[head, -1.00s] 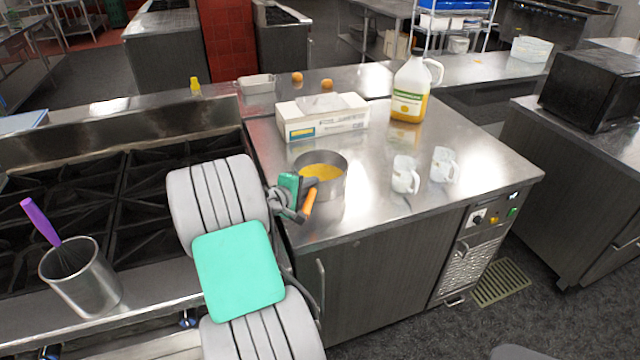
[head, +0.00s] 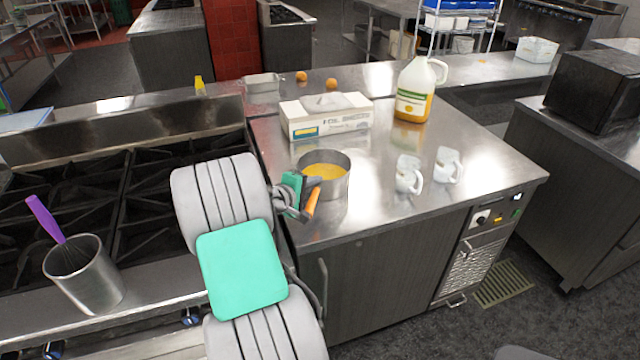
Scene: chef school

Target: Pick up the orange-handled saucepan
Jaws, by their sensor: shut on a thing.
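The saucepan (head: 338,187) is a round steel pan with something yellow inside and an orange handle (head: 312,203). It is at the left front part of the steel counter (head: 400,220), its handle pointing toward the front edge. My gripper (head: 309,188) reaches in from the left, at the handle, and is shut on it. The fingertips are partly hidden by the green gripper body. I cannot tell whether the pan's base touches the counter.
A foil box (head: 325,120) stands behind the pan, with a yellow jug (head: 414,90) beyond. Two white mugs (head: 409,175) are to the right. A stove (head: 90,190) and a steel canister with a purple-handled whisk (head: 85,275) are at left.

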